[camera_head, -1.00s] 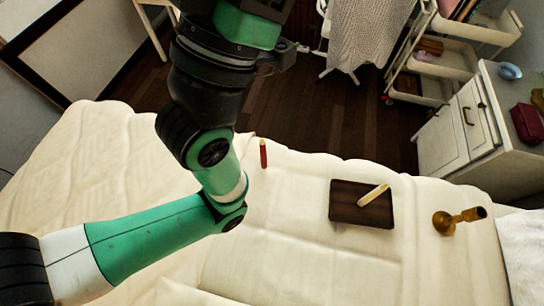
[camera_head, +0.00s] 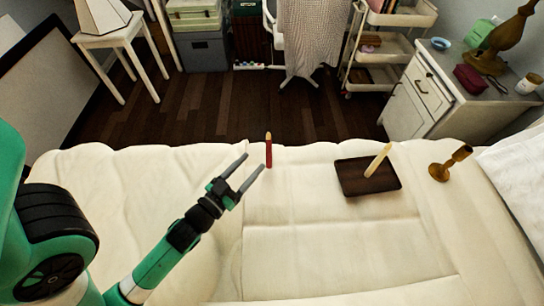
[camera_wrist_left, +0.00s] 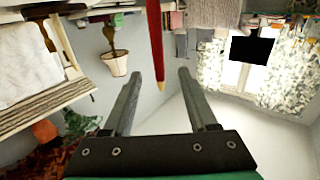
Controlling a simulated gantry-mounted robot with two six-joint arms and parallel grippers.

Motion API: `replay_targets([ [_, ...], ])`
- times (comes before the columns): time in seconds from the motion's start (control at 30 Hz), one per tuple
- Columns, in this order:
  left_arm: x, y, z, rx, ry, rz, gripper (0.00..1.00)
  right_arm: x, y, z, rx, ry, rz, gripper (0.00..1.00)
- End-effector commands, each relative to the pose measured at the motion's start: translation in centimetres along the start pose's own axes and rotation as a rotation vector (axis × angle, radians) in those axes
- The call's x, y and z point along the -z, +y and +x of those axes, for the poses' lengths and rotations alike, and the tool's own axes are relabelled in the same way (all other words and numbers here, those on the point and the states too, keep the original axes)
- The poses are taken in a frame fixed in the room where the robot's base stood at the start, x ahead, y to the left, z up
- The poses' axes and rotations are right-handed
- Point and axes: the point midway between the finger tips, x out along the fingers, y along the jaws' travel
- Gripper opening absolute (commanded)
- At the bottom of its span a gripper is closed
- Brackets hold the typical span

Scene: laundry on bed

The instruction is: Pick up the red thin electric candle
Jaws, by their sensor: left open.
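The red thin electric candle (camera_head: 268,152) stands upright near the far edge of the bed, with a pale yellowish tip. My left gripper (camera_head: 246,170) is open and empty, its two fingers pointing up and right toward the candle, a little left of it and apart from it. In the left wrist view the candle (camera_wrist_left: 156,45) hangs in from the top, between and beyond the open fingers (camera_wrist_left: 155,85). That view appears upside down. My right gripper is not in view.
A dark brown tray (camera_head: 352,185) holds a cream candle (camera_head: 377,160) to the right. A cabinet (camera_head: 420,98) stands behind. The bed's near middle is clear.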

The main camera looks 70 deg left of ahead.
Motion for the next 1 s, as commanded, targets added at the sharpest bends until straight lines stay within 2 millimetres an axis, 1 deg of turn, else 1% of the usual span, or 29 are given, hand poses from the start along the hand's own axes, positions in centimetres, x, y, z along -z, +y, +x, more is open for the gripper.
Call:
replay_targets([
  [0.07,0.2,0.0,0.6,-0.001,0.001,-0.001,0.58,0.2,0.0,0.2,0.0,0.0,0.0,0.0],
  [0.17,0.4,0.1,2.3,-0.001,0.004,-0.002,0.58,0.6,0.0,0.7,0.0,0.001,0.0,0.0],
  [0.2,0.2,0.1,3.1,-0.001,0.006,-0.003,0.58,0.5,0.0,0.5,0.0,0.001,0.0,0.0],
  [0.33,0.0,0.1,5.5,-0.002,0.005,-0.001,0.58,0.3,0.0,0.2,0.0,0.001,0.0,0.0],
  [0.4,0.0,0.1,6.2,-0.002,0.003,-0.002,0.58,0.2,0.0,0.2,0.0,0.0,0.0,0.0],
  [0.6,-0.2,0.2,6.9,-0.003,0.003,-0.001,0.58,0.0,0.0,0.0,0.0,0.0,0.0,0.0],
  [0.67,-0.6,0.3,7.6,-0.003,0.003,-0.001,0.58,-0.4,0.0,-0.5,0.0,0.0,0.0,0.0],
  [0.77,-1.1,0.4,9.4,-0.004,0.005,-0.001,0.58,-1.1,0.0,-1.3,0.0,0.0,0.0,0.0],
  [0.83,-0.9,0.4,10.6,-0.002,0.005,0.0,0.58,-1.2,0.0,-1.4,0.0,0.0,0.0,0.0],
  [0.9,-0.8,0.4,11.3,-0.002,0.003,-0.001,0.58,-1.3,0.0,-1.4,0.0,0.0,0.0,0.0],
  [1.0,-0.7,0.4,11.7,-0.003,0.001,-0.001,0.58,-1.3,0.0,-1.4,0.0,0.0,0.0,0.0],
])
